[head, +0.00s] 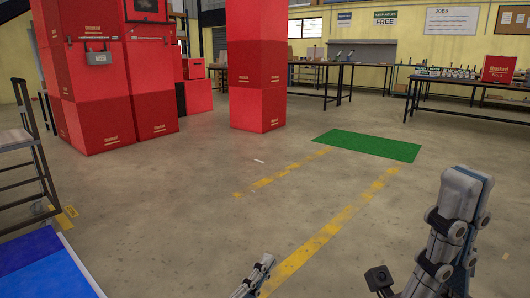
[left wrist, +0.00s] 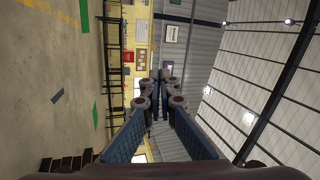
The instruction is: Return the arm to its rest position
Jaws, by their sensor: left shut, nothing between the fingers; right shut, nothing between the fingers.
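My right gripper (head: 468,182) rises at the lower right of the head view, fingers pointing up and together, holding nothing. Both grippers are in free air, apart from any object. Most of both arms is out of view.
Open concrete floor lies ahead, with yellow lines and a green mat (head: 368,146). Red pillars (head: 258,65) stand further back. A cart (head: 25,150) stands at the left edge, with a blue surface (head: 45,268) below it. Dark tables (head: 335,70) line the back.

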